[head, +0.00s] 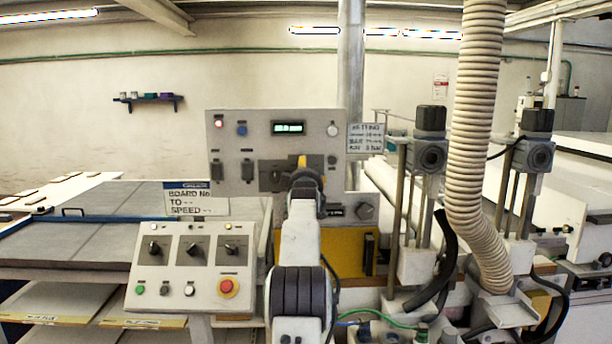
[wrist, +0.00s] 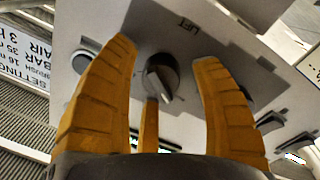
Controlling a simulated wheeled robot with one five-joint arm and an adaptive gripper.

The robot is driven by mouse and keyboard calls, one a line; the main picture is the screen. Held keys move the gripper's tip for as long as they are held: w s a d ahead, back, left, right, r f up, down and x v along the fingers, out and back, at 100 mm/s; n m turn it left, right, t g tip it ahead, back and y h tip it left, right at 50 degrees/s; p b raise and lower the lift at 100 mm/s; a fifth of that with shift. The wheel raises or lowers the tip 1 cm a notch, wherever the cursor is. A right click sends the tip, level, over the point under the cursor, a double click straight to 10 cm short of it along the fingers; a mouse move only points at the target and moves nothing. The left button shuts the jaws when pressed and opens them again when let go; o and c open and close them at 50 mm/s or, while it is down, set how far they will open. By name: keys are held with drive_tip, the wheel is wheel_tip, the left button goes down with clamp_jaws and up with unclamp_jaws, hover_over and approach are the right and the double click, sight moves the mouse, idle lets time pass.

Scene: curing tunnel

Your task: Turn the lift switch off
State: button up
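The lift switch (wrist: 160,77) is a dark round knob with a grey raised grip, on a light panel below an upside-down "LIFT" label in the wrist view. Its grip sits at a slant. My gripper (wrist: 165,58) is open, with yellow fingers to the left and right of the knob and a third finger just below it. The side fingers are apart from the knob; I cannot tell whether the lower one touches it. In the head view my gripper (head: 302,162) is in front of the upright control panel (head: 267,120), and my arm hides the switch.
The panel also carries a green display (head: 288,128), a red light (head: 219,124) and several buttons. A setting sign (head: 366,138) is at its right edge. A lower console (head: 190,268) with knobs and a red stop button (head: 228,287) stands left of my arm. A ribbed hose (head: 474,130) hangs to the right.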

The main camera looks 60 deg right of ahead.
drive_tip(key=c, duration=1.1)
drive_tip(key=shift+r+m, duration=0.1)
drive_tip(key=shift+m, duration=0.2)
clamp_jaws()
drive_tip(key=m+p, duration=0.1)
drive_tip(key=m, duration=0.2)
drive_tip(key=shift+m, duration=0.3)
drive_tip(key=m+p, duration=0.1)
drive_tip(key=m, duration=0.3)
drive_tip(key=shift+a+r+m+y, duration=0.1)
drive_tip(key=shift+m+y, duration=0.2)
drive_tip(key=shift+m, duration=0.1)
drive_tip(key=o, duration=0.7)
unclamp_jaws()
drive_tip(key=shift+c, duration=0.2)
drive_tip(key=o, duration=0.5)
drive_tip(key=shift+w, duration=0.1)
